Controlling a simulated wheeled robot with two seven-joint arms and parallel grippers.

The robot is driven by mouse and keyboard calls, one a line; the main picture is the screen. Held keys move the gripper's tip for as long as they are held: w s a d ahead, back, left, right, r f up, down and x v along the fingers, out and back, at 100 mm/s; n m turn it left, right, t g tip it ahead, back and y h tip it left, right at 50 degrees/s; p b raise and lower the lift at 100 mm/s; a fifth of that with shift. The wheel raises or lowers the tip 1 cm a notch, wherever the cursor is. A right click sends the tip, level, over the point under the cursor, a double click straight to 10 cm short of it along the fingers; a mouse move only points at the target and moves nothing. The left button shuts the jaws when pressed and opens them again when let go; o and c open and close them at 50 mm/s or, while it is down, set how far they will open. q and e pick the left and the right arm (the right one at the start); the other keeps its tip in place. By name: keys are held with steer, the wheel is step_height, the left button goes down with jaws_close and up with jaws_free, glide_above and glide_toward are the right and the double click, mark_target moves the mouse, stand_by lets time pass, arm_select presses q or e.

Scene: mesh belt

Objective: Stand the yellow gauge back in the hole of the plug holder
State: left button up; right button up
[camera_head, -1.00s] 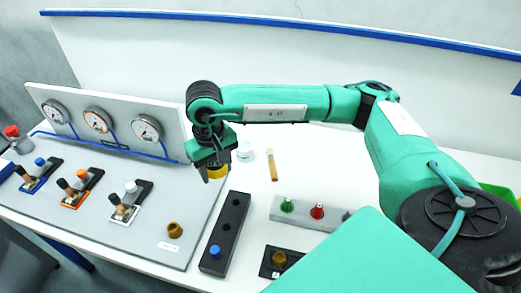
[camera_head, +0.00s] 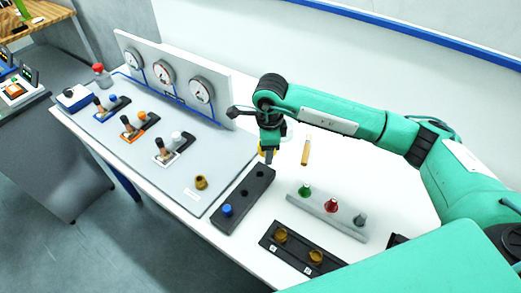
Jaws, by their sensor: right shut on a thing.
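The black plug holder (camera_head: 234,211) is a long block on the white table. A blue plug (camera_head: 227,210) stands at its near end, and dark holes show further along it. My right gripper (camera_head: 268,155) points down just beyond the far end of this block in the picture. It is shut on the yellow gauge (camera_head: 261,151), which shows only as a small yellow patch beside and behind the fingers. The gauge's lower end is hidden, and I cannot tell its exact height above the table. My left gripper is not in view.
A grey block (camera_head: 318,213) with green, red and grey knobs stands to the right. A black plate (camera_head: 294,252) with brass caps lies nearer. The gauge board (camera_head: 185,85) with valves stands left.

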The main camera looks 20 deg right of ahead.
mark_target(260, 169)
steer(key=m, duration=0.2)
steer(key=f+m, duration=0.1)
steer(key=m, duration=0.1)
steer(key=w+a+m+p, duration=0.1)
steer(key=m, duration=0.1)
steer(key=shift+f, duration=0.25)
steer(key=m, duration=0.2)
steer(key=f+m, duration=0.1)
steer(key=m, duration=0.1)
steer(key=f+m+p, duration=0.1)
steer(key=m, duration=0.2)
steer(key=shift+w+a, duration=0.3)
steer(key=shift+a, duration=0.1)
steer(key=shift+f+b, duration=0.2)
steer(key=shift+b, duration=0.35)
step_height(260, 169, down, 6)
steer(key=b, duration=0.4)
steer(key=shift+r, duration=0.25)
steer(key=shift+b, duration=0.85)
steer(key=shift+f+b, duration=0.9)
